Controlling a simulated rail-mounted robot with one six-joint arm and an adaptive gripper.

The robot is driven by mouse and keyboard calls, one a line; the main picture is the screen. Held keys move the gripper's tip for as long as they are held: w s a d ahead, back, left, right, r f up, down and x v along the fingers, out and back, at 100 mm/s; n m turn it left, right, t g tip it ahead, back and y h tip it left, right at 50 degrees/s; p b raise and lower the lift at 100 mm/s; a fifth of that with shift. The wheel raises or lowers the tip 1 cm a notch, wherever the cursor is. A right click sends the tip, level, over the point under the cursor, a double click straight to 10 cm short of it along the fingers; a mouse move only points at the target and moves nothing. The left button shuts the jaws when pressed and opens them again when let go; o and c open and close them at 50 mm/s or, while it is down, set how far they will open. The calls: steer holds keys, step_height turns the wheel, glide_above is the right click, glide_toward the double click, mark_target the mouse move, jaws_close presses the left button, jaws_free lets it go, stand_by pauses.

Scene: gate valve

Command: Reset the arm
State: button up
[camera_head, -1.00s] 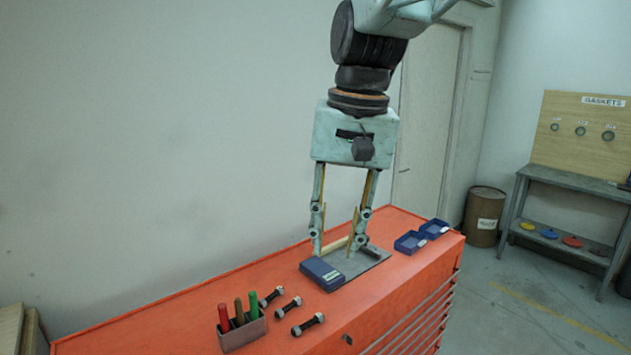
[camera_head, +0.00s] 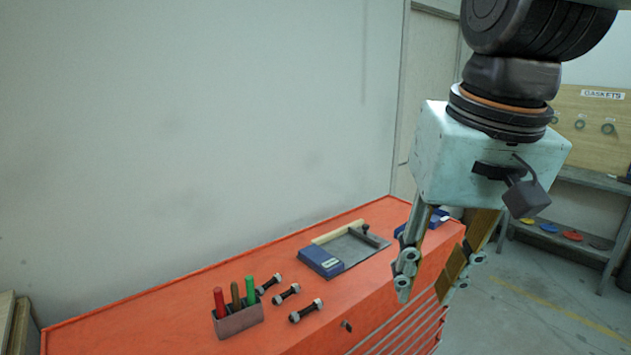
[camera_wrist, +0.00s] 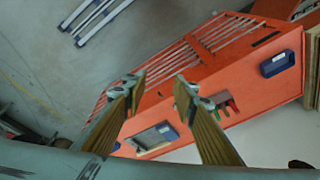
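My gripper (camera_head: 424,292) hangs from the wrist at the right of the head view, fingers pointing down. Its two fingers are spread apart and nothing shows between them. In the head view it overlaps the right front part of the orange cabinet (camera_head: 190,312), hiding part of a blue bin (camera_head: 438,217). In the wrist view both fingertips (camera_wrist: 155,88) stand apart, with the orange cabinet beyond them.
On the cabinet are a grey plate with a blue block (camera_head: 321,262), several bolts (camera_head: 287,293) and a holder with red, brown and green sticks (camera_head: 238,322). A grey shelf bench (camera_head: 585,181) and gasket board (camera_head: 597,143) stand at the back right.

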steer(key=s+d+f+t+b, duration=0.1)
steer(key=s+d+f+b, duration=0.3)
steer(key=s, duration=0.8)
step_height(320, 180, down, 4)
steer(key=shift+s+d+f+h, duration=0.25)
steer(key=shift+d+h, duration=0.15)
steer(key=shift+d, duration=0.65)
